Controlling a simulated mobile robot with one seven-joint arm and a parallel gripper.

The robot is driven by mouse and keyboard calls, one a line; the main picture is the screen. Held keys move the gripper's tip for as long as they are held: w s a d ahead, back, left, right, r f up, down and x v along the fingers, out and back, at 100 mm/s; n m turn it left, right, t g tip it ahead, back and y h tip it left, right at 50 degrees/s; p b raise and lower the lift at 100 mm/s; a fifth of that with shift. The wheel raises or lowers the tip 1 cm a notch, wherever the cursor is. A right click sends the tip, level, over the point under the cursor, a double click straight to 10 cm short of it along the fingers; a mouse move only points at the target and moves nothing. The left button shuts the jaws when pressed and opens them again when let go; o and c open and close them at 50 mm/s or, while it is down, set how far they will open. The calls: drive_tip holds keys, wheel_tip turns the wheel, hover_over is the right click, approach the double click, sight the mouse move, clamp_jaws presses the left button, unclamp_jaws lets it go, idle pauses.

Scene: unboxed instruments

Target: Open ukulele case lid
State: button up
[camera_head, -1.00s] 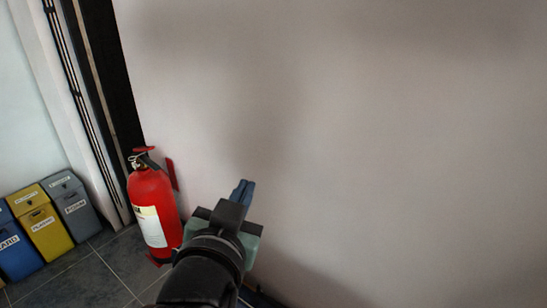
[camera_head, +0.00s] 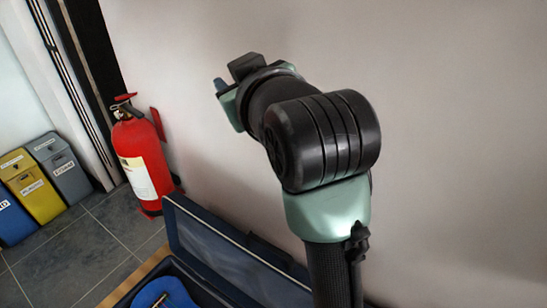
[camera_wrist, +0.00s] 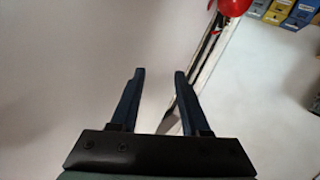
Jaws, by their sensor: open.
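The ukulele case (camera_head: 235,262) shows at the bottom of the head view, cut off by the lower edge. Its dark lid stands raised and tilted back toward the wall, with the lining showing. A bright blue ukulele (camera_head: 165,291) lies in the case, only partly in view. My gripper (camera_head: 219,86) is raised well above the case, in front of the wall and apart from the lid. In the wrist view its two dark blue fingers (camera_wrist: 159,76) are spread with nothing between them. The case is not in the wrist view.
A wooden surface edge (camera_head: 132,281) shows beside the case. A red fire extinguisher (camera_head: 143,160) stands by the wall, also seen in the wrist view (camera_wrist: 233,6). Yellow (camera_head: 34,192), grey and blue bins stand at left. The pale wall (camera_head: 460,120) is close behind my arm.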

drive_tip(key=s+d+f+n+g+h, duration=0.1)
drive_tip(key=d+f+g, duration=0.15)
drive_tip(key=f, duration=0.45)
drive_tip(key=s+d+f+n+g, duration=0.1)
drive_tip(key=d+f+g, duration=0.1)
drive_tip(key=f+g, duration=0.3)
drive_tip(key=n+g, duration=0.1)
drive_tip(key=g, duration=0.4)
approach(275, 248)
drive_tip(key=b+x, duration=0.1)
drive_tip(key=x, duration=0.6)
drive_tip(key=shift+a+f, duration=0.15)
drive_tip(key=shift+f, duration=0.25)
drive_tip(key=shift+c, duration=0.3)
clamp_jaws()
drive_tip(key=shift+t, duration=0.25)
